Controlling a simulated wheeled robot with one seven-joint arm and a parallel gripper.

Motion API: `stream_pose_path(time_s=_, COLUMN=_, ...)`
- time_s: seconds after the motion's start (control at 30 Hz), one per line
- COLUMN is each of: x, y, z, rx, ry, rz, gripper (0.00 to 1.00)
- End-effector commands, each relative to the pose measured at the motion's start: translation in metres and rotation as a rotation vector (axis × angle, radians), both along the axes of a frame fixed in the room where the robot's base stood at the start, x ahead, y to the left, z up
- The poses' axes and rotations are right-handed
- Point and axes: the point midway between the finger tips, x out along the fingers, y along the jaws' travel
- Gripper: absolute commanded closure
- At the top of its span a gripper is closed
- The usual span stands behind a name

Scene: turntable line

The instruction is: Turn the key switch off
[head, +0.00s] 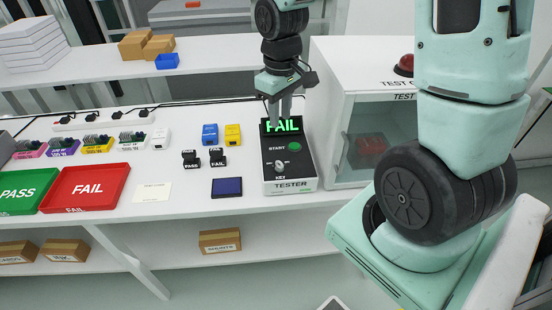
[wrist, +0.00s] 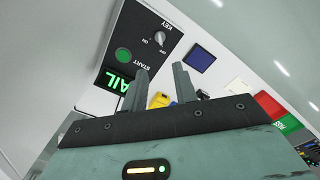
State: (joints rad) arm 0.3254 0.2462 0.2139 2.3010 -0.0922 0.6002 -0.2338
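The tester (head: 290,185) is a black-topped box with a light front on the bench. Its key switch (head: 280,167) is a small light knob near the front of the panel; it also shows in the wrist view (wrist: 160,33), with ON and OFF marks beside it. I cannot tell which mark it points to. The green START button (head: 295,146) sits behind the key switch. The display (head: 282,126) reads FAIL in green. My gripper (head: 281,112) is over the back of the tester, near the display, apart from the key switch. Its two fingers (wrist: 162,72) are spread with nothing between them.
A test cabinet (head: 352,120) with a glass door stands right of the tester. Left are a blue pad (head: 227,187), PASS and FAIL stamps (head: 203,158), blue and yellow blocks (head: 221,133), and a red FAIL tray (head: 85,188). The bench front is clear between them.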

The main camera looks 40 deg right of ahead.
Motion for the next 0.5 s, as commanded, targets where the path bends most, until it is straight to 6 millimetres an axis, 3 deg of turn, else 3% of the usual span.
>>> stream_pose_path(time_s=0.5, x=-0.001, y=0.001, z=-0.109, rx=0.001, ry=0.008, rz=0.001, gripper=0.71)
